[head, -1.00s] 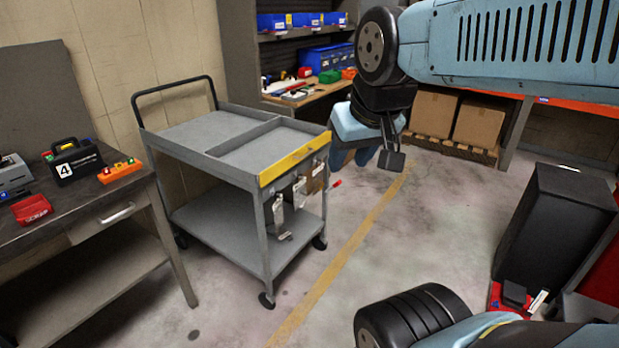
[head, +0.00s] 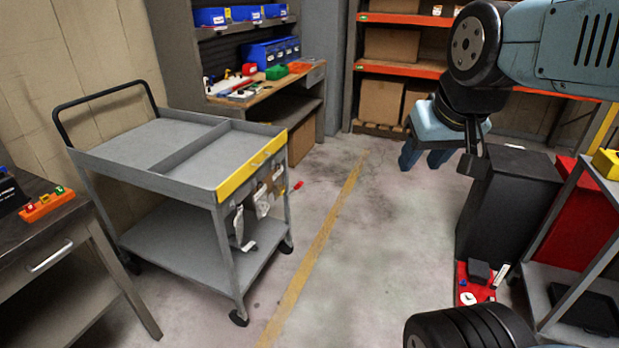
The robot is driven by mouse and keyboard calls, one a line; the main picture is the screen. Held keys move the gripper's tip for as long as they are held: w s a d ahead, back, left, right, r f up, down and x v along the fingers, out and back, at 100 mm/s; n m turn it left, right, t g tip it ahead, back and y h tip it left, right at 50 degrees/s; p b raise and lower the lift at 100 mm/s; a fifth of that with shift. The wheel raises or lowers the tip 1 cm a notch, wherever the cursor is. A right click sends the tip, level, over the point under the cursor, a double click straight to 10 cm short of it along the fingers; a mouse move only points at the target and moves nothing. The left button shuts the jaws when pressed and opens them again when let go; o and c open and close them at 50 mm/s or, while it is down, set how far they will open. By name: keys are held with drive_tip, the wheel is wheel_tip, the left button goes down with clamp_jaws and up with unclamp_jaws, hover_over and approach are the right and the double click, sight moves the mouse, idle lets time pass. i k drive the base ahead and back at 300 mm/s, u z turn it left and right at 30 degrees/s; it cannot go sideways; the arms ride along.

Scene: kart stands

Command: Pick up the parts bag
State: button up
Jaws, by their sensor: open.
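Several small clear bags with white labels hang from the end of the grey cart (head: 141,191), below its yellow rail (head: 252,164). One bag (head: 239,225) hangs near the cart's front leg, and another bag (head: 263,202) hangs to its right. I cannot tell which one is the parts bag or what they hold. My gripper (head: 425,160) is open and empty. It hangs in the air to the right of the cart, well apart from the bags, with its fingers pointing down.
A workbench (head: 45,258) stands at the left. A bench with blue bins (head: 265,53) is behind the cart. A black cabinet (head: 505,205), a red item (head: 480,285) on the floor and a grey rack (head: 572,275) stand right. The floor around the yellow line (head: 318,250) is clear.

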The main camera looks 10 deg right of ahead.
sight(279, 181)
drive_tip(key=u, duration=0.4)
drive_tip(key=i, duration=0.15)
drive_tip(key=z, duration=2.7)
drive_tip(key=k, duration=1.65)
drive_tip(key=u, duration=1.75)
drive_tip(key=i, duration=0.8)
drive_tip(key=u, duration=0.15)
